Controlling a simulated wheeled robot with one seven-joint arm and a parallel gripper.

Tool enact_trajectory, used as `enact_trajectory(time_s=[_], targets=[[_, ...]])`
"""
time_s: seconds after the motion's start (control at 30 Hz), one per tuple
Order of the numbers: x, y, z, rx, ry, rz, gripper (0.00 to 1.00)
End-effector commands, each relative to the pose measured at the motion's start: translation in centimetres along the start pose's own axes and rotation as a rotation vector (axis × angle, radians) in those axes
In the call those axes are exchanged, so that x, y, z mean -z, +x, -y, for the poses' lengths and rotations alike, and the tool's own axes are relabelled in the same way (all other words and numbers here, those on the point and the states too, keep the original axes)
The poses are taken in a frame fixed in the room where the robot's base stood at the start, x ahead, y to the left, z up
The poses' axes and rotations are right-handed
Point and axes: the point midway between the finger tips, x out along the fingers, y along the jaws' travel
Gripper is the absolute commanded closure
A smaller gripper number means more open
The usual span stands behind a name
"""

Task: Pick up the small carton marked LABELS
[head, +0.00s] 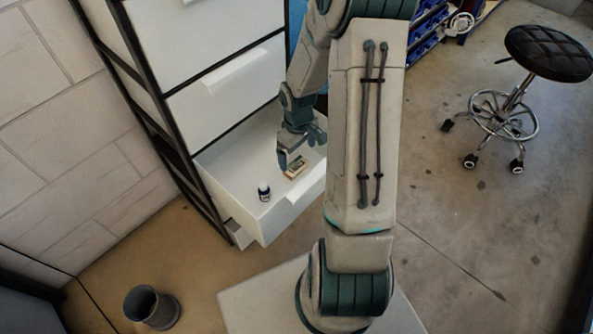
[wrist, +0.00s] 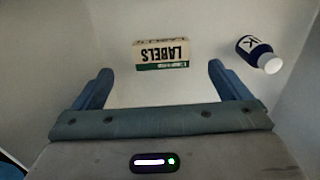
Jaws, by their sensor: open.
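The small carton marked LABELS (wrist: 162,54) lies flat in an open white drawer, its lettering upside down in the wrist view. It is cream with a green band. The carton also shows in the head view (head: 296,167). My gripper (wrist: 153,78) is open and empty, its two blue-grey fingers spread wide. In the wrist view the carton is just beyond the fingertips, about midway between them. In the head view my gripper (head: 299,153) is inside the drawer's outline, close by the carton. Its height above the carton is hard to tell.
A small white-capped bottle with a dark blue label (wrist: 258,54) is in the same drawer, right of the carton in the wrist view. The drawer's front wall (head: 295,207) and sides surround both. A black stool (head: 548,52) and a grey bin (head: 152,307) stand on the floor.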

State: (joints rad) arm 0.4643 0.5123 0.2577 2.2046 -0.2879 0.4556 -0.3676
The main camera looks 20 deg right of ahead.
Motion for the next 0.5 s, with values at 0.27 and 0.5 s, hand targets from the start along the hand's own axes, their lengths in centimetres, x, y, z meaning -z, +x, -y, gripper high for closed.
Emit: enact_trajectory(time_s=[0.27,0.5], targets=[[0.1,1.7,0.1,0.001,-0.001,0.0,0.04],[0.5,5.1,0.2,0.002,-0.001,0.002,0.04]])
